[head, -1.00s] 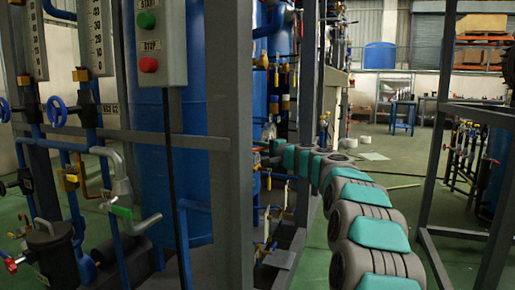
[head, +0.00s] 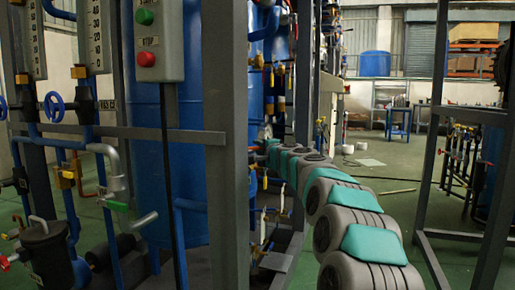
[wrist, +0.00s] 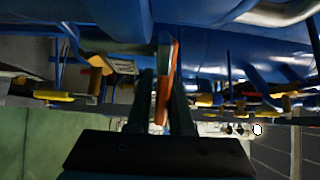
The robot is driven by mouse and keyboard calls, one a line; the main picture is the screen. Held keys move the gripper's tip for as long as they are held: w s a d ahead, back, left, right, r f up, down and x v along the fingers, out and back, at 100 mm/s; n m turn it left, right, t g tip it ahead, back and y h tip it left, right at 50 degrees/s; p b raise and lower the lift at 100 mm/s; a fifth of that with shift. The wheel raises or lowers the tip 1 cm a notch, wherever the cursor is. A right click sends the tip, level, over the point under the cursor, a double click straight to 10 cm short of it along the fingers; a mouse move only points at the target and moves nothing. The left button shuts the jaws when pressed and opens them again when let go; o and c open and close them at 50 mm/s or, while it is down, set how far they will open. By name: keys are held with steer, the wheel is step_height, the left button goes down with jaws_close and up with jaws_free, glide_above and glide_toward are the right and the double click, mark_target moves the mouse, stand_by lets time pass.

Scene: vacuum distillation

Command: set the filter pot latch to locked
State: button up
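The filter pot (head: 48,252) is a dark upright cylinder with a lid and a grey loop handle, at the lower left of the head view. A small red handle (head: 6,263) sticks out at its left. I cannot make out the latch or its setting. My gripper is hidden behind the grey frame post in the head view. In the wrist view my gripper (wrist: 162,75) shows two dark fingers standing apart. An orange-red and grey bar (wrist: 166,75) lies between or just beyond them, close to the right finger. I cannot tell what it belongs to.
A grey post (head: 228,130) and crossbar (head: 170,136) stand between my body and the piping. A control box (head: 158,40) with green and red buttons hangs above. Open floor (head: 385,165) lies behind my arm.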

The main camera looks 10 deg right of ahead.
steer(key=o, duration=0.4)
steer(key=shift+b+v, duration=1)
steer(key=shift+v, duration=2.9)
steer(key=shift+c, duration=0.3)
